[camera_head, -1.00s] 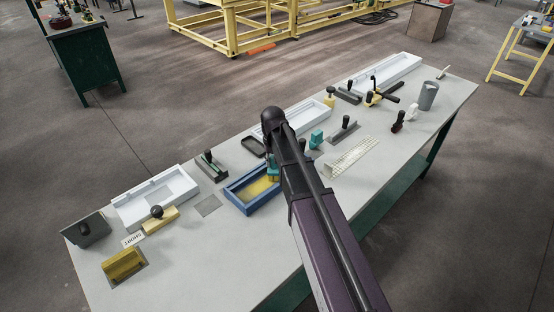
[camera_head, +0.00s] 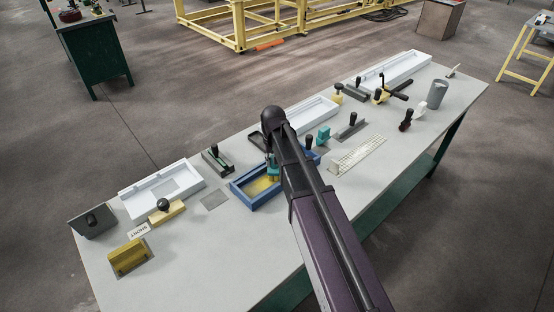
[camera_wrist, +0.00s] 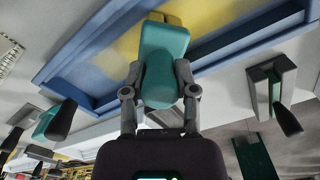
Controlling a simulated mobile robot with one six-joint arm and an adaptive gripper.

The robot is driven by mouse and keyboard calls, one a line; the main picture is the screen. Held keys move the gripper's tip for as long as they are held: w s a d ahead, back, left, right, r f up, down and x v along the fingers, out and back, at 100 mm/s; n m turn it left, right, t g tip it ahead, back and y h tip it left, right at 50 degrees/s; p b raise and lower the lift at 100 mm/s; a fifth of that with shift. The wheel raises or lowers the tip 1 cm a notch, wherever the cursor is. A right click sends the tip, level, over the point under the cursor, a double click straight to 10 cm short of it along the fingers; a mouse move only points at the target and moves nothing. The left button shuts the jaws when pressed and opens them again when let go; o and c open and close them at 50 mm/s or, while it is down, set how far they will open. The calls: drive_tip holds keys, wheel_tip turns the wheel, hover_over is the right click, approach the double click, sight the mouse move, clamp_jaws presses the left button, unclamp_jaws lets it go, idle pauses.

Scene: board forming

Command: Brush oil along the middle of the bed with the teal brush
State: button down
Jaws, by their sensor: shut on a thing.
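The teal brush (camera_wrist: 163,75) is held between the two fingers of my gripper (camera_wrist: 160,92) in the wrist view. My arm hides most of my gripper and part of the tray there. I cannot tell whether the bristles touch the yellow floor.
White trays stand at the left (camera_head: 130,207), behind the blue tray (camera_head: 327,103) and at the far right (camera_head: 420,60). A dark-handled tool (camera_head: 218,160) and a grey plate (camera_head: 214,199) are left of the blue tray. A teal block (camera_head: 323,134) and a grid (camera_head: 360,156) lie right.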

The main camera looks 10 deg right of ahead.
drive_tip(key=shift+s+a, duration=0.45)
drive_tip(key=shift+a, duration=0.15)
drive_tip(key=shift+s+a, duration=0.1)
drive_tip(key=shift+s+a, duration=0.5)
drive_tip(key=shift+a, duration=0.2)
drive_tip(key=shift+s+a, duration=0.45)
drive_tip(key=shift+a, duration=0.25)
drive_tip(key=shift+a, duration=0.1)
drive_tip(key=shift+s+a+f, duration=0.1)
drive_tip(key=shift+s+a, duration=0.45)
drive_tip(key=shift+a, duration=0.15)
drive_tip(key=shift+s+a, duration=0.5)
drive_tip(key=shift+a, duration=0.2)
drive_tip(key=shift+s+a, duration=0.55)
drive_tip(key=shift+a, duration=0.2)
drive_tip(key=shift+s+a, duration=0.5)
drive_tip(key=shift+a, duration=0.25)
drive_tip(key=shift+w+d, duration=0.1)
drive_tip(key=shift+w, duration=0.05)
